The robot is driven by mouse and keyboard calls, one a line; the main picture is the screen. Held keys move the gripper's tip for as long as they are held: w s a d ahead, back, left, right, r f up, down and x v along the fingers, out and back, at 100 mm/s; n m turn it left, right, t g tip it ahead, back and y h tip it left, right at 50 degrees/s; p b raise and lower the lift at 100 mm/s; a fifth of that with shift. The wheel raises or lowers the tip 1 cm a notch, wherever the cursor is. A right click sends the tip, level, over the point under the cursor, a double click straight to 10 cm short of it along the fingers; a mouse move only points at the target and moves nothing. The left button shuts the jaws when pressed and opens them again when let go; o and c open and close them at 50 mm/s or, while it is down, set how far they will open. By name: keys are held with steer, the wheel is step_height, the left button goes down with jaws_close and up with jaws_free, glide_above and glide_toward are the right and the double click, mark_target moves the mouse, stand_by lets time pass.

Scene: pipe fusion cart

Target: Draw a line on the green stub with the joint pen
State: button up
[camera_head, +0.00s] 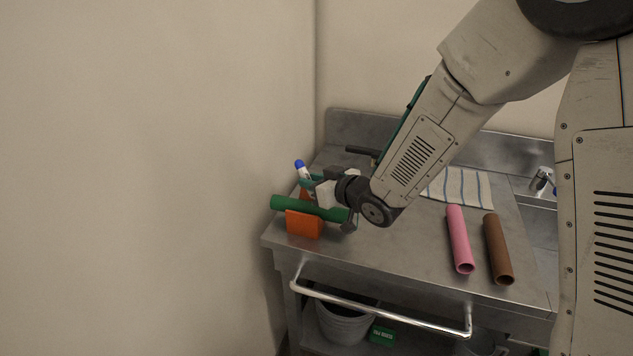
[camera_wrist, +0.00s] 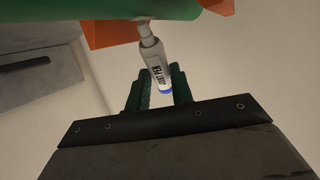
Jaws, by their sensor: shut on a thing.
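The green stub (camera_head: 290,205) lies across an orange holder (camera_head: 304,225) at the left end of the steel cart; it also spans the top of the wrist view (camera_wrist: 150,8). My gripper (camera_head: 309,182) is at the stub's far side, shut on the joint pen (camera_head: 304,173), a white marker with a blue end. The pen stands slightly tilted, blue end up. In the wrist view the pen (camera_wrist: 156,62) sits between the green fingers (camera_wrist: 160,88), its narrow end at or very close to the stub. I cannot tell if it touches, and no line is visible on the stub.
A pink pipe (camera_head: 459,239) and a brown pipe (camera_head: 498,249) lie at the right of the cart top (camera_head: 400,250). A striped cloth (camera_head: 460,188) lies behind them. A faucet (camera_head: 541,179) stands far right. A rail (camera_head: 380,313) runs along the front, with a bucket (camera_head: 345,323) below.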

steer(key=shift+w+a, duration=0.2)
steer(key=shift+a, duration=0.4)
steer(key=shift+w+a, duration=0.25)
steer(key=shift+a, duration=0.5)
steer(key=shift+w+a, duration=0.25)
steer(key=shift+a, duration=0.5)
steer(key=shift+w+a, duration=0.25)
steer(key=shift+a, duration=0.5)
stand_by(0.6)
step_height(320, 180, up, 7)
stand_by(1.0)
stand_by(0.4)
steer(key=shift+w+a+f+g+h, duration=0.15)
steer(key=shift+f+g+h, duration=0.2)
steer(key=shift+f, duration=0.7)
steer(key=shift+w+d+f+g+h, duration=0.1)
steer(key=shift+f+g+h, duration=0.2)
steer(key=shift+f, duration=0.75)
steer(key=shift+w+a+f+g+h, duration=0.15)
steer(key=shift+f+g+h, duration=0.15)
steer(key=shift+f, duration=0.75)
steer(key=shift+f, duration=0.6)
